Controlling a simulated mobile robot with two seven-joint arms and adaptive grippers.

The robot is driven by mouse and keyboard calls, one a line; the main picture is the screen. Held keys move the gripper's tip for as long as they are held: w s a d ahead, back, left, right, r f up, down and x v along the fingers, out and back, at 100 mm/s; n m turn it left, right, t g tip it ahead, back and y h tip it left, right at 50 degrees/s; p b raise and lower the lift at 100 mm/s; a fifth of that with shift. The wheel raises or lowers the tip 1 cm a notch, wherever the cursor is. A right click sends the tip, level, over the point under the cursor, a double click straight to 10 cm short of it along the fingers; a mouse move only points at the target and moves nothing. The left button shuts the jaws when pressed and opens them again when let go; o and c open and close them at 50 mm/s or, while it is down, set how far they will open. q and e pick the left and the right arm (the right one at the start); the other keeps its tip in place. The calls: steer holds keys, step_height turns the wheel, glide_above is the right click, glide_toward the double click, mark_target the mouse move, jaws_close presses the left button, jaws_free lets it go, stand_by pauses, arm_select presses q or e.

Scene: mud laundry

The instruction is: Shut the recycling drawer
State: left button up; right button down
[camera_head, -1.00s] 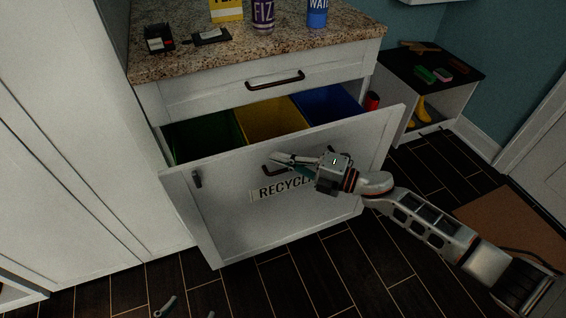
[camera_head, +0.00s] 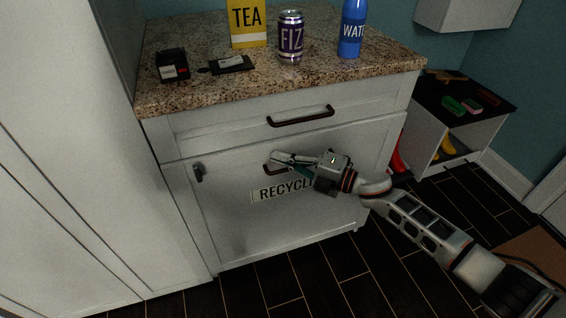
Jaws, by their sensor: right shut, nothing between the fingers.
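The recycling drawer (camera_head: 235,222) has a white front with a label reading RECYCL and a dark handle (camera_head: 272,168). Its front sits flush with the cabinet, under the upper drawer (camera_head: 215,133), and no bins show. My right gripper (camera_head: 277,158) is shut and empty, with its fingertips at the drawer front beside the handle, covering part of the handle and label. I cannot tell whether the fingers touch the front. My left gripper is not in view.
On the granite counter (camera_head: 205,88) stand a TEA box (camera_head: 248,22), a purple FIZ can (camera_head: 291,40), a blue water bottle (camera_head: 351,30) and small dark items. A low shelf (camera_head: 490,128) stands at right. The dark floor in front is mostly clear.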

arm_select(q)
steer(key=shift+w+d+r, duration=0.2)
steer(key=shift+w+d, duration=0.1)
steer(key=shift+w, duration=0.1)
arm_select(e)
steer(key=shift+w+a+r, duration=0.1)
steer(key=shift+w+r, duration=0.05)
steer(key=shift+w, duration=0.55)
